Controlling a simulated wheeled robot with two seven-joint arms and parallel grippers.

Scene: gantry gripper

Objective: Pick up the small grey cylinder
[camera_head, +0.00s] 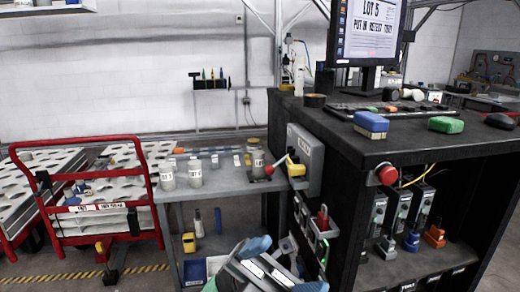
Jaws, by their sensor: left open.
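Several grey cylindrical containers stand on the grey bench (222,186) in the head view. One grey cylinder (167,178) is at the bench's left edge, another (195,175) is just right of it, and one (257,160) is farther right near the dark cabinet. I cannot tell which of them is the small grey cylinder. My left gripper (285,266) is at the bottom middle, in front of and below the bench top. Its blue-tipped fingers are apart, with no object visible between them. My right gripper is out of view.
A dark workbench (430,151) with a monitor (366,32), sponge-like blocks and a red button (387,174) fills the right. A grey switch box (304,160) juts from its side beside the grey bench. A red-framed cart (85,190) stands left. The grey bench's front middle is clear.

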